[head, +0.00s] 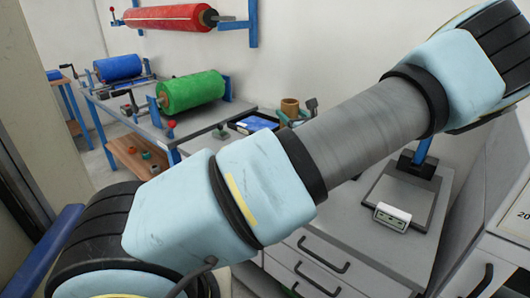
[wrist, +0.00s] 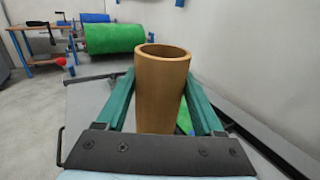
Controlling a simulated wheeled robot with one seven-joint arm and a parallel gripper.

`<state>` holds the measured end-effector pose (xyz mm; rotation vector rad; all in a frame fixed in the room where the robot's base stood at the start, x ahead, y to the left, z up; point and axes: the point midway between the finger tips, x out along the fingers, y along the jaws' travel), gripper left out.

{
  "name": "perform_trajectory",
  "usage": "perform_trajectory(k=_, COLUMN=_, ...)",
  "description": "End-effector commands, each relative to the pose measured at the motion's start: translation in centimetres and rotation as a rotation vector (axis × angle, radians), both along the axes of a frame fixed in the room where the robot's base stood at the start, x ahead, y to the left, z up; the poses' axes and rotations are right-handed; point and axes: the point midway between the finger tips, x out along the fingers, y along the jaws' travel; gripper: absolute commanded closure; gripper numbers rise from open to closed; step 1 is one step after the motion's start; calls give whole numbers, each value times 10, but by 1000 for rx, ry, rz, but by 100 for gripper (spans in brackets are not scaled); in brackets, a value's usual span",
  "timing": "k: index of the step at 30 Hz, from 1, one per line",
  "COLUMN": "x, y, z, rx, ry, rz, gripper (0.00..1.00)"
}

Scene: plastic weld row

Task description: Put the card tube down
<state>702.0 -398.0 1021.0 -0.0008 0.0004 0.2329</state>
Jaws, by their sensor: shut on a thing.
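The card tube (wrist: 160,95) is a brown, open-topped cylinder, upright in the middle of the wrist view. My gripper (wrist: 162,82) has its two green fingers on either side of the tube and is shut on it. The tube's lower end is hidden behind the gripper's dark palm plate. In the head view the card tube (head: 290,108) shows small beyond my arm, over the grey worktop near the wall. My arm hides most of the gripper there. I cannot tell whether the tube touches the worktop.
A bench (head: 142,127) holds a green roll (head: 192,91) and a blue roll (head: 118,68). A red roll (head: 170,18) hangs on the wall. A dark tray (head: 255,123) with a blue item lies left of the tube. A scale (head: 405,195) stands on the drawer cabinet at right.

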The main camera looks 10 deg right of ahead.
Motion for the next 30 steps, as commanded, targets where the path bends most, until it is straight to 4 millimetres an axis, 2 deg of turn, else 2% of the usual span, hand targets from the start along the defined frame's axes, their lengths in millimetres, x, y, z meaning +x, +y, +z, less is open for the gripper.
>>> perform_trajectory(k=6, x=0, y=1, z=-36, rx=5, ry=0, rz=0, gripper=87)
perform_trajectory(k=14, x=0, y=0, z=-62, rx=3, ry=1, rz=0, gripper=87)
perform_trajectory(k=19, x=0, y=1, z=-86, rx=3, ry=0, rz=0, gripper=87)
perform_trajectory(k=23, x=0, y=1, z=-95, rx=1, ry=0, rz=0, gripper=87)
perform_trajectory(k=30, x=0, y=1, z=-96, rx=0, ry=0, rz=0, gripper=87)
